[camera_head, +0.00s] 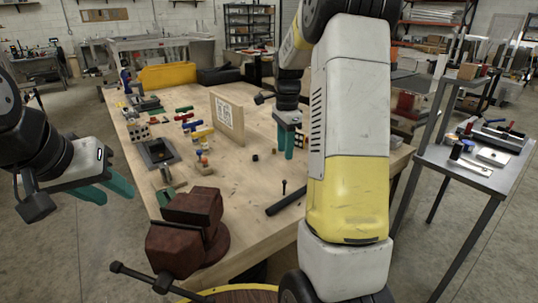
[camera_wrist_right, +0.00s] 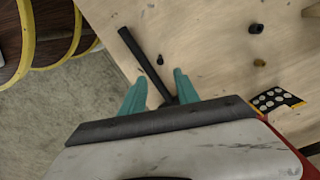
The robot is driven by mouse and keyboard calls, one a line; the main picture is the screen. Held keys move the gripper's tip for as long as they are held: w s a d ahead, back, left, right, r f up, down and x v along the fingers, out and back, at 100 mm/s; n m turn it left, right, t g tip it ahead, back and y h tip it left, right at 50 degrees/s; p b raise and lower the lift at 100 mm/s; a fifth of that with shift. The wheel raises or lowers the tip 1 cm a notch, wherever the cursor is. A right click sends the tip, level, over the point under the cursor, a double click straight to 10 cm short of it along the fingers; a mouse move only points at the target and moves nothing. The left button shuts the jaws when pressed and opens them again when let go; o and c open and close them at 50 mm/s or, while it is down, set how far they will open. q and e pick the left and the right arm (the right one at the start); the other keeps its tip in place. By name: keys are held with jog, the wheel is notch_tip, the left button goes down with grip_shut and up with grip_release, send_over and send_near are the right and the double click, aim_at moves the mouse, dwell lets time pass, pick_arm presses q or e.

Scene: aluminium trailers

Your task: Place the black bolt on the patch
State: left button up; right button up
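A small black bolt (camera_head: 284,187) stands on the wooden table near a black tube (camera_head: 287,203). In the right wrist view the bolt (camera_wrist_right: 160,60) is beyond and between my fingertips, beside the tube (camera_wrist_right: 140,52). My right gripper (camera_head: 289,153) is above the table, behind the bolt in the head view. Its teal fingers are apart and empty in the right wrist view (camera_wrist_right: 159,78). My left gripper (camera_head: 112,192) is open and empty, left of the table. A dark, yellow-edged card with white dots (camera_wrist_right: 272,99) lies at the right; I cannot tell whether it is the patch.
A dark red vise (camera_head: 187,230) stands at the table's near left edge. A wooden panel (camera_head: 227,118) stands mid-table, with coloured clamps (camera_head: 196,128) to its left. A short black cylinder (camera_wrist_right: 256,28) lies right of the bolt. A metal side table (camera_head: 470,165) is at right.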

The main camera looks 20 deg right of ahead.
jog(key=s+a+r+n+t, duration=0.2)
jog(key=s+a+r+n, duration=0.1)
jog(key=s+n, duration=0.3)
jog(key=s+a+r+n+t+y, duration=0.1)
jog(key=s+a+r+n, duration=0.3)
jog(key=s, duration=0.6)
jog(key=s+a+r+n+t+y, duration=0.1)
jog(key=s+a+r+n+t, duration=0.2)
jog(key=s+a+n, duration=0.2)
jog(key=s+n, duration=0.2)
jog(key=s, duration=0.1)
jog(key=shift+s+a+r+n, duration=0.15)
jog(key=shift+s+a+n, duration=0.15)
jog(key=shift+a+n, duration=0.1)
